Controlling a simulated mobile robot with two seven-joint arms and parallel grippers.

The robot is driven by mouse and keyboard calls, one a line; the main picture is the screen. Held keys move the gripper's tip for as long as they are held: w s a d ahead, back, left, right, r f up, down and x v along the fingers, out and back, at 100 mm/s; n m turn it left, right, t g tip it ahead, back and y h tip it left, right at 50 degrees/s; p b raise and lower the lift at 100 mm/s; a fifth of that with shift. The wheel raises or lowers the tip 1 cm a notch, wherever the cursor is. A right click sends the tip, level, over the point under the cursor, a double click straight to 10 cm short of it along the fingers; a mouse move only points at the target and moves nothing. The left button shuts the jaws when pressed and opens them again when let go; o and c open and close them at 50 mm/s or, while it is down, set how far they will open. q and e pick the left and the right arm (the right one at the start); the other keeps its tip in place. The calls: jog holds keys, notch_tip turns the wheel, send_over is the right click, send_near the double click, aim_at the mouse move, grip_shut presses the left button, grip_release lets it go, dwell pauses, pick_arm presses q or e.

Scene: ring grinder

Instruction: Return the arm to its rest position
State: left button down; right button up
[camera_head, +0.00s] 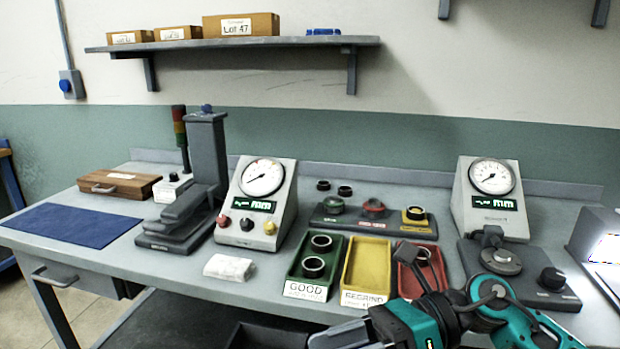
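My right arm comes in at the bottom right, teal and black. Its gripper (335,338) points left at the bottom edge, low in front of the trays. The fingers are partly cut off by the frame, so I cannot tell whether they are open or hold anything. My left arm and gripper are not in view. The green GOOD tray (292,270) holds two dark rings (313,266). The yellow REGRIND tray (368,265) looks empty. The red tray (441,266) holds a dark ring (422,256) and is partly hidden by my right arm.
The workbench (190,278) carries a gauge unit (262,205), a grey column press (207,150) and a second gauge (491,200) with a dial base (545,289). A ring stand (374,222) stands behind the trays. A white cloth (229,268) and blue mat (70,225) lie left.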

jog(key=w+d+f+m+t+h, duration=0.1)
jog(key=w+d+f+m+t, duration=0.25)
jog(key=m+t, duration=0.9)
jog(key=w+d+f+m+t+h, duration=0.15)
jog(key=w+m+t, duration=0.45)
jog(key=m, duration=1.2)
jog(key=s+d+f+m+g+h, duration=0.1)
jog(key=s+d+f+m+h, duration=0.2)
jog(key=s+f+m, duration=0.2)
jog(key=s+d+f+m+g+h, duration=0.2)
jog(key=f+m, duration=0.4)
jog(key=f, duration=0.5)
jog(key=s+d+f+m+g+h, duration=0.1)
jog(key=s+d+f+m+h, duration=0.3)
jog(key=s+f+m+h, duration=0.2)
notch_tip(320, 180, down, 3)
jog(key=shift+s+d+r, duration=0.15)
jog(key=shift+s+d, duration=0.15)
jog(key=shift+s, duration=0.5)
